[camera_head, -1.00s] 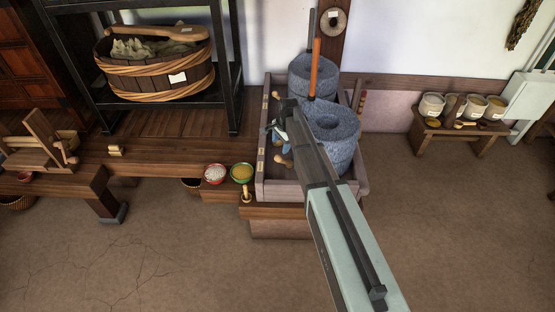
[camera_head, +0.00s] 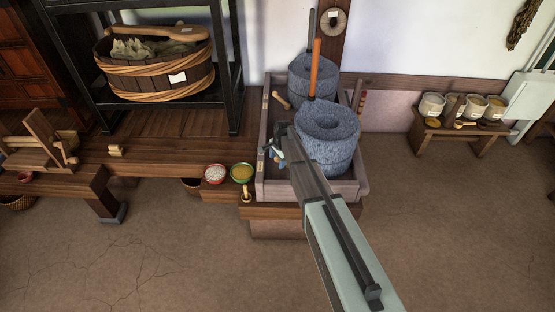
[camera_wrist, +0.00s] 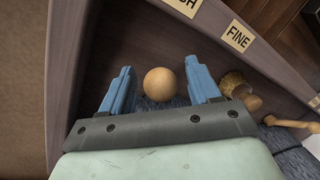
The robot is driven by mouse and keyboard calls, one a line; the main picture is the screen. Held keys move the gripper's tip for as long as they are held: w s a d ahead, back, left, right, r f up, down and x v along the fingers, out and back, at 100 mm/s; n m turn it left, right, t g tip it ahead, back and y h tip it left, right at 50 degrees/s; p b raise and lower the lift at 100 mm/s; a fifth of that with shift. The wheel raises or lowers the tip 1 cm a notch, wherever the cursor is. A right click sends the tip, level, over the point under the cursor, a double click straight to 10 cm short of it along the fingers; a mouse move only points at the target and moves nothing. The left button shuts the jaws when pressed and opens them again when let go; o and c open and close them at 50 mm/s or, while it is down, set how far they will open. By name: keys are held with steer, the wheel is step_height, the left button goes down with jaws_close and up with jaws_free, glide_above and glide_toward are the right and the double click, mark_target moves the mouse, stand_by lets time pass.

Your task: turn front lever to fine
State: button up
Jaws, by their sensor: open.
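In the wrist view, the front lever's round wooden knob (camera_wrist: 160,85) sits between the two blue fingers of my gripper (camera_wrist: 158,68). The fingers are open, with a gap on each side of the knob. The lever's stem is hidden behind the knob. A FINE label (camera_wrist: 238,36) is on the tray wall, above and right of the knob; a second label (camera_wrist: 186,4) is cut off at the top edge. In the head view, my gripper (camera_head: 275,150) is inside the tray beside the front quern (camera_head: 328,140) and covers the front lever.
Another wooden lever (camera_head: 282,101) stands behind my gripper, near the rear quern (camera_head: 312,78). In the wrist view, a brush (camera_wrist: 237,86) lies right of the fingers. The tray wall (camera_head: 262,150) is close on the left. An upright orange handle (camera_head: 314,68) rises from the front quern.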

jaws_close()
stand_by(0.6)
